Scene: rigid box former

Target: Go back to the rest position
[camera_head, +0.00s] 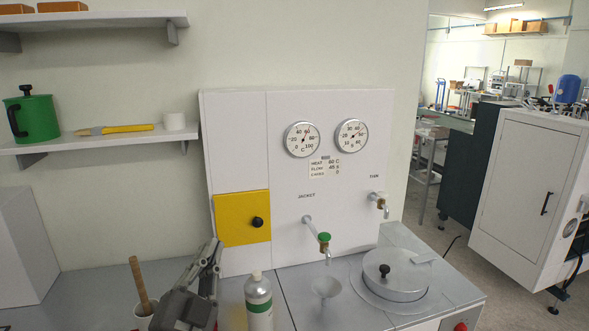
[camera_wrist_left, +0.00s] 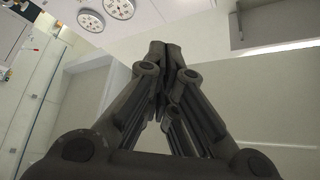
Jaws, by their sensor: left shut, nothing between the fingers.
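My left gripper (camera_head: 207,262) is at the lower left of the head view, raised above the grey counter and pointing up. Its fingers are together with nothing between them; the left wrist view also shows the closed fingertips (camera_wrist_left: 165,48). It stands between a wooden-handled tool (camera_head: 140,282) in a white pot and a white bottle with a green label (camera_head: 259,304), in front of the white panel. The yellow door (camera_head: 241,218) with a black knob is just behind and above it and looks shut. My right gripper is not in view.
A lidded round pot (camera_head: 395,276) and a funnel (camera_head: 326,287) are set in the counter at right, below a green-handled tap (camera_head: 324,240). Two gauges are on the panel. A shelf (camera_head: 100,139) at left holds a green can (camera_head: 36,118), a yellow brush and a white roll.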

